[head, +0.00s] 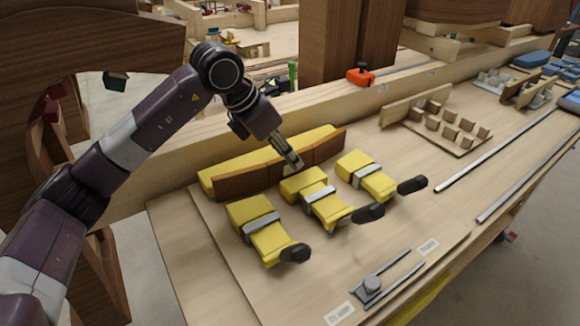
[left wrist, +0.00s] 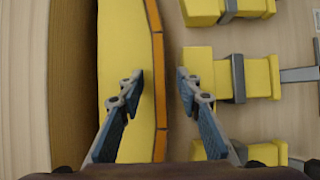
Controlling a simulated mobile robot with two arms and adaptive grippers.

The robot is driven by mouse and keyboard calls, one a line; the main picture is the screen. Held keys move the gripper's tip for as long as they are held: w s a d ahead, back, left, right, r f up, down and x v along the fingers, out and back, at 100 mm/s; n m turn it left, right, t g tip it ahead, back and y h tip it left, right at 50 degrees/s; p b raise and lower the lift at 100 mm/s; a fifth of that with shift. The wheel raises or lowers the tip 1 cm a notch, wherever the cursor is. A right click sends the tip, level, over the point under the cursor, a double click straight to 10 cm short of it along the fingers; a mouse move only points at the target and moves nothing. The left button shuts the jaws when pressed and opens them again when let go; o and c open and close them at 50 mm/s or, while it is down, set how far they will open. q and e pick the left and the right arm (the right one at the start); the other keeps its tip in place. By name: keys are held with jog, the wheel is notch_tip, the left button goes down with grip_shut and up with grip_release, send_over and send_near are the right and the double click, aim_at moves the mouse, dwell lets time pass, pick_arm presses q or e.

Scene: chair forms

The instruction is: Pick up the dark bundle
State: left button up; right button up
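The dark bundle appears to be the row of brown wooden pieces (head: 237,184) standing in a shallow curve along the front of a long yellow form (head: 215,176). In the left wrist view its top edge shows as a thin orange-brown strip (left wrist: 158,60) beside the yellow form (left wrist: 122,50). My left gripper (head: 294,163) points down over the strip near its middle. In the left wrist view the gripper (left wrist: 160,88) is open, one finger on each side of the strip. I cannot tell whether the fingers touch it. My right gripper is not in view.
Yellow blocks with grey bands and black knobs, such as the left one (head: 250,212), stand close in front of the strip. A thick wooden beam (head: 165,195) runs behind the yellow form. Grey metal parts (head: 373,284) lie near the front.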

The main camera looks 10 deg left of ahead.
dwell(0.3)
pick_arm(q)
grip_shut()
dwell(0.4)
